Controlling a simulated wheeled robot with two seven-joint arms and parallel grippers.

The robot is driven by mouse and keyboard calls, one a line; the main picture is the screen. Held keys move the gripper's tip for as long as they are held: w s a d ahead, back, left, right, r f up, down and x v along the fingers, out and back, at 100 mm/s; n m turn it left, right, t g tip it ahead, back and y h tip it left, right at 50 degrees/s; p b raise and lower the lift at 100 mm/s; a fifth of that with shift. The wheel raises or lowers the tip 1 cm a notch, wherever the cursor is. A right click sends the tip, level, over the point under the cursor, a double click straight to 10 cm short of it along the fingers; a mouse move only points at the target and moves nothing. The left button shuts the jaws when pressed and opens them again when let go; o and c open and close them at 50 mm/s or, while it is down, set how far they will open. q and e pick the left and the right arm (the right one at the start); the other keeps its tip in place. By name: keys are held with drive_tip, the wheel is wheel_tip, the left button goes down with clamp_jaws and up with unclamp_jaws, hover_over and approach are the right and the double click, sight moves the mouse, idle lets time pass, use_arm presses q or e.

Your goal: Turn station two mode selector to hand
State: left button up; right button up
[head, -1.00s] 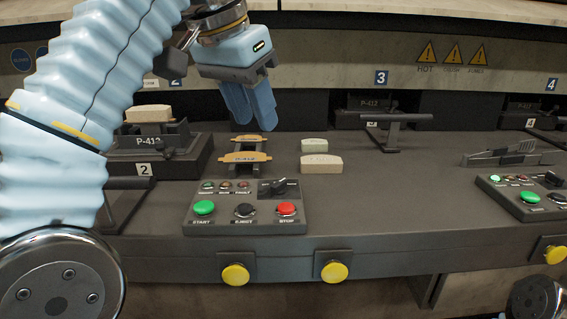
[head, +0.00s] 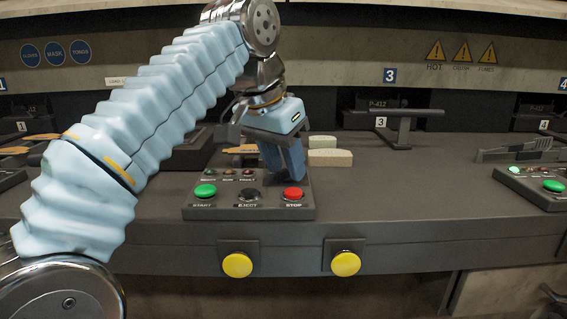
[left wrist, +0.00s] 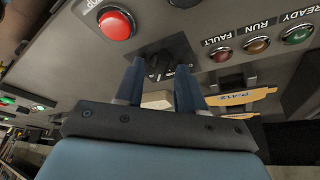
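The station two control panel (head: 225,212) is a dark box with a green START button (head: 205,190), a black EJECT button (head: 248,195) and a red STOP button (head: 293,193). Its black mode selector (left wrist: 158,66) shows in the left wrist view, and the gripper hides it in the head view. My left gripper (head: 281,178) points down over the panel's right rear part. In the left wrist view its two blue fingers stand apart, one on each side of the selector knob. I cannot tell whether they touch it, nor which setting it points to. My right gripper is not in view.
Pale blocks (head: 330,157) lie just behind the panel. An orange-tan labelled part (left wrist: 242,97) is close to the gripper. Yellow buttons (head: 237,265) sit on the bench front. A second panel (head: 535,187) is at the right, beside tongs (head: 520,150).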

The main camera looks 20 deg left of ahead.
use_arm(q)
clamp_jaws()
idle(0.3)
drive_tip(key=n+y, duration=0.1)
drive_tip(key=n, duration=0.2)
drive_tip(key=shift+d+n, duration=0.1)
drive_tip(key=shift+n, duration=0.2)
drive_tip(key=shift+n+y+p, duration=0.65)
drive_tip(key=shift+n+y, duration=0.35)
drive_tip(key=shift+n, duration=1)
